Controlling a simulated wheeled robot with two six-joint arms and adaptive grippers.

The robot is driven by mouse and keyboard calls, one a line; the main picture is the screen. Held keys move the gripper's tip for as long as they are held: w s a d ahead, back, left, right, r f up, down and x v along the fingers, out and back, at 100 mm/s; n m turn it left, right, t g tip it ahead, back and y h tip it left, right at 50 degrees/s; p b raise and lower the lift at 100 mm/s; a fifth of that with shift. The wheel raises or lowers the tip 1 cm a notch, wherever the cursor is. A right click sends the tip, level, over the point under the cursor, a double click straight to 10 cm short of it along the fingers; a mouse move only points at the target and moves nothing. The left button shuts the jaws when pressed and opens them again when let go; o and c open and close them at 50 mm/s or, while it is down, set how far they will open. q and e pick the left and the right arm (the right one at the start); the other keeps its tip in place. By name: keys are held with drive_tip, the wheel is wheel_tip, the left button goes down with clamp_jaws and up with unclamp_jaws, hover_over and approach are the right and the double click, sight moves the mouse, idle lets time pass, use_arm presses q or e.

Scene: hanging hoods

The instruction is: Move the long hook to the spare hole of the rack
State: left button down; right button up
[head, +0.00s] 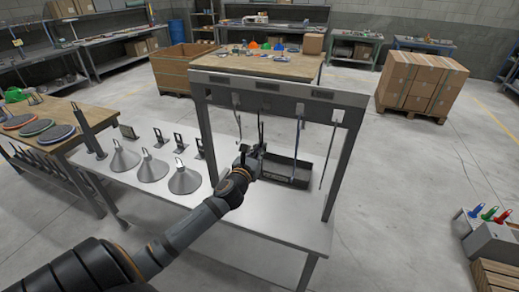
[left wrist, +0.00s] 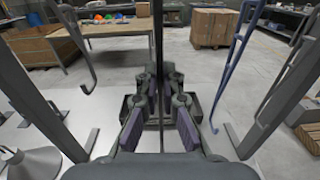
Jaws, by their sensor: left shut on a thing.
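The rack (head: 283,88) is a grey frame on the table with a top bar. My left gripper (head: 256,156) is inside the frame, below the bar. It is shut on a dark upright rod (head: 260,128), which looks like the long hook. The rod (left wrist: 158,45) also stands between the fingers (left wrist: 160,115) in the left wrist view and runs out of its top edge. I cannot tell whether its top touches the bar. A grey hook (left wrist: 75,45) hangs left of it, a blue hook (left wrist: 235,62) right of it. The spare hole cannot be made out. My right gripper is out of view.
A dark tray (head: 287,171) lies on the table below the hooks. Another thin hook (head: 330,150) hangs near the right post. Several grey cone hoods (head: 153,168) stand on the table (head: 262,222) at the left. The table's front right is clear.

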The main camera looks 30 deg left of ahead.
use_arm(q)
drive_tip(key=shift+w, duration=0.2)
drive_tip(key=shift+p+x, duration=0.4)
drive_tip(key=shift+x, duration=0.8)
drive_tip(key=shift+p+x, duration=0.5)
drive_tip(key=shift+x, duration=0.95)
drive_tip(key=shift+f, duration=0.1)
